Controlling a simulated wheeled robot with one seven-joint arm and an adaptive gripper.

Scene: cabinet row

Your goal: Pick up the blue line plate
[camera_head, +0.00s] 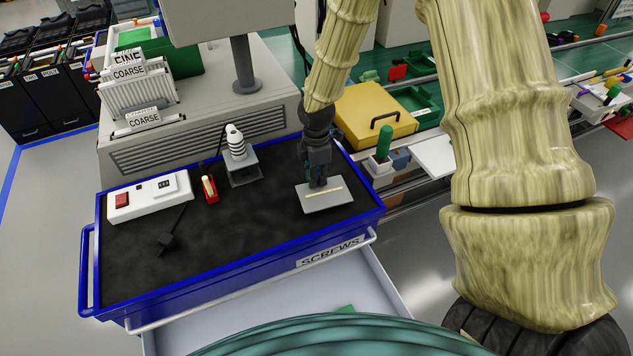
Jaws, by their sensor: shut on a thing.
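A flat grey plate (336,201) with a yellowish line across it is at the right part of the dark top of the blue cart (142,236). I see no blue line on it. My gripper (318,183) points down at the middle of the plate and is shut on it. The fingertips are small and dark here, so the exact grip is hard to see. I cannot tell whether the plate rests on the top or is just above it.
On the cart top are a white box with a red switch (150,197), a small red item (209,189), a black cable piece (168,241) and a striped cone on a stand (238,155). The SCREWS drawer (255,310) is open. A yellow case (375,115) lies behind.

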